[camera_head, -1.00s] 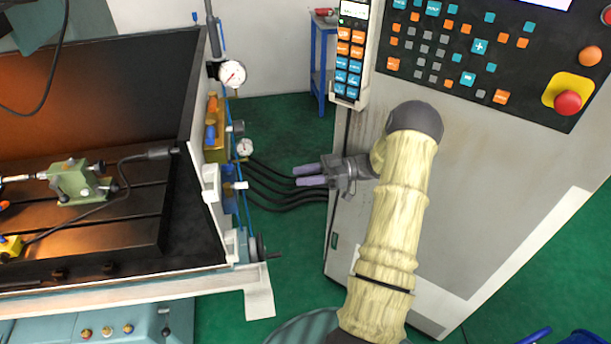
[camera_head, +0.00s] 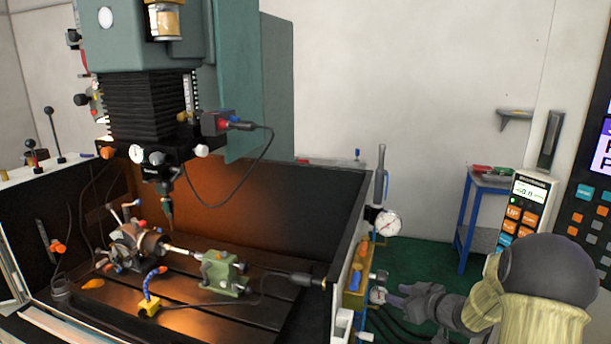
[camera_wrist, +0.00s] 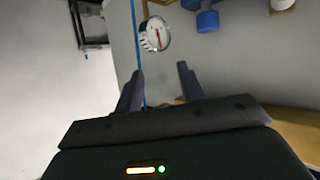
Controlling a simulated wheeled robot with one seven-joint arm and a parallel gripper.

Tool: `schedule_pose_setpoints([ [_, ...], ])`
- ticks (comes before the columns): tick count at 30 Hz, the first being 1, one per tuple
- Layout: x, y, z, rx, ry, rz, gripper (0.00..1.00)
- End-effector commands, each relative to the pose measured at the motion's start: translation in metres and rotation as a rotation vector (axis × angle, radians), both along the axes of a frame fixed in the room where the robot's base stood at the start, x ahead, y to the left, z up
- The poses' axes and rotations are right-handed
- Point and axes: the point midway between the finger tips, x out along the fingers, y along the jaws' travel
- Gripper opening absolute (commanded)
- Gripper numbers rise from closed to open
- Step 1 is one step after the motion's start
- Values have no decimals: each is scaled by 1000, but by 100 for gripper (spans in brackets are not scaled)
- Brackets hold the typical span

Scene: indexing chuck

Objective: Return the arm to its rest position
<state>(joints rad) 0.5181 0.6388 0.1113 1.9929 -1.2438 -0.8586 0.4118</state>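My gripper (camera_head: 412,294) is at the lower right of the head view, between the milling machine's right side and the control cabinet. My arm's pale sleeved link and dark joint show just right of it. In the wrist view my gripper (camera_wrist: 160,85) has its two fingers apart with nothing between them. A round white pressure gauge (camera_wrist: 155,35) shows ahead of the fingertips, apart from them. The indexing chuck (camera_head: 135,246) sits on the machine bed at the left of the head view, far from my gripper.
A green tailstock (camera_head: 221,272) stands on the bed right of the chuck. The machine's right side carries a gauge (camera_head: 388,223) and yellow fittings (camera_head: 354,288). A handheld pendant (camera_head: 523,215) hangs on the cabinet. A blue stand (camera_head: 484,205) is behind. Green floor lies between machine and cabinet.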

Motion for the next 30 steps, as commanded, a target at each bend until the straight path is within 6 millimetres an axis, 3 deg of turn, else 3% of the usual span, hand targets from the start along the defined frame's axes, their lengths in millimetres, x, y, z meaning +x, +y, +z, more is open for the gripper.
schedule_pose_setpoints([
  [5,-19,13,18,-122,120,-206,39],
  [8,-44,19,21,-173,214,-310,39],
  [14,-121,38,22,-227,455,-472,39],
  [21,-239,78,17,-209,793,-553,39],
  [24,-270,90,16,-191,885,-555,39],
  [30,-282,95,14,-182,927,-556,39],
])
